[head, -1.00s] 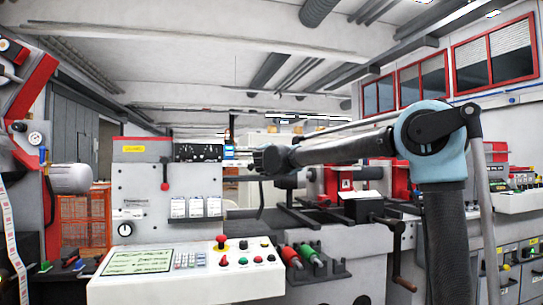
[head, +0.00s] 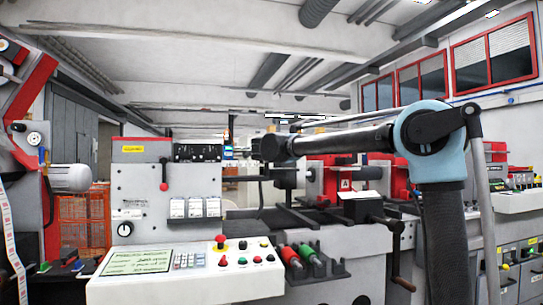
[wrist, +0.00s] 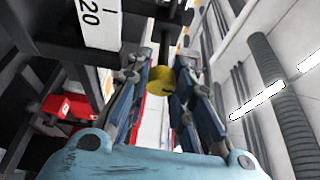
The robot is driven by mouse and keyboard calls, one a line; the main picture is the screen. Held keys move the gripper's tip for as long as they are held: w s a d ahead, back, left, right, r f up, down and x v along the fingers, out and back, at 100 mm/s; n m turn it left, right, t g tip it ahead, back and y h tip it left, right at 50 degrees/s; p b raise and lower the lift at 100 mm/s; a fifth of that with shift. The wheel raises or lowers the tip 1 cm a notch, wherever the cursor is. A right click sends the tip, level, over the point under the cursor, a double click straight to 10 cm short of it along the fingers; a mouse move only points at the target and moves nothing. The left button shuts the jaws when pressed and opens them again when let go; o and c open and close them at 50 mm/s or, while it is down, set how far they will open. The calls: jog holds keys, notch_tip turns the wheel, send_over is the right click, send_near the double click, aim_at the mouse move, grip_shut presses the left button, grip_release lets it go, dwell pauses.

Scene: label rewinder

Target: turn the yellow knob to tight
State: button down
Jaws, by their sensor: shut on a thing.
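The yellow knob (wrist: 161,92) shows in the middle of the wrist view, on a dark vertical shaft. The two blue-and-grey fingers of my gripper (wrist: 164,75) stand on either side of it, and my gripper is shut on the knob. The fingers partly cover its sides. I cannot read a tight mark or the knob's turn angle. In the head view the knob and the fingers are hidden behind the end of my arm, by the label rewinder (head: 170,190).
A white plate marked 20 (wrist: 100,20) and dark bars lie close left of the fingers. A control panel (head: 185,275) stands in front in the head view. Red and green rollers (head: 298,256) and a crank handle (head: 400,265) are to its right.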

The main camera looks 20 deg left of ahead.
jog(key=shift+f, duration=0.1)
jog(key=c, duration=1.4)
grip_release()
jog(key=shift+w, duration=0.1)
jog(key=shift+s, duration=0.45)
jog(key=s+d, duration=0.1)
jog(key=s, duration=0.6)
jog(key=shift+d, duration=0.15)
